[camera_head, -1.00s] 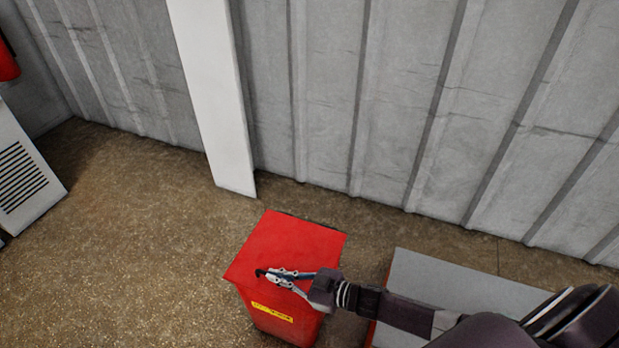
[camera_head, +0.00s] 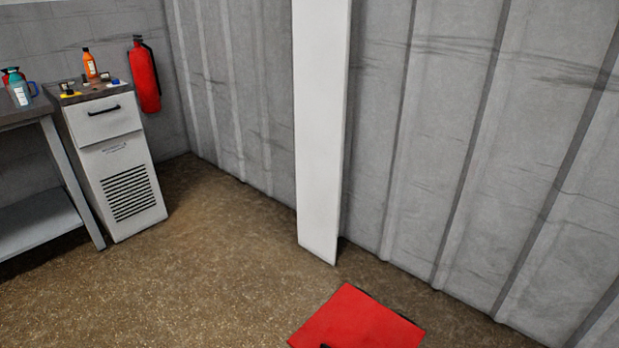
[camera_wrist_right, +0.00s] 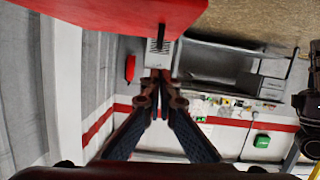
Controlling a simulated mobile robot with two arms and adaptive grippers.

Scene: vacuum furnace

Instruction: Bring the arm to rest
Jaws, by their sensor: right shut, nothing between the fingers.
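My right gripper (camera_wrist_right: 157,78) shows in the right wrist view, its two dark fingers running together at the tips. It is shut with nothing between the fingers. A red box (camera_wrist_right: 100,15) fills the top of that view, close to the fingertips. Its red top (camera_head: 358,322) also shows at the bottom edge of the head view, where a small dark piece at the frame edge may be the tip of my right gripper. The rest of the right arm is out of the head view. My left gripper is in neither view.
A white cabinet (camera_head: 113,170) stands at the left beside a grey workbench (camera_head: 40,235) with bottles. A red fire extinguisher (camera_head: 144,75) hangs on the wall. A white post (camera_head: 319,130) stands against the grey ribbed wall (camera_head: 430,150). The brown floor (camera_head: 215,270) is open.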

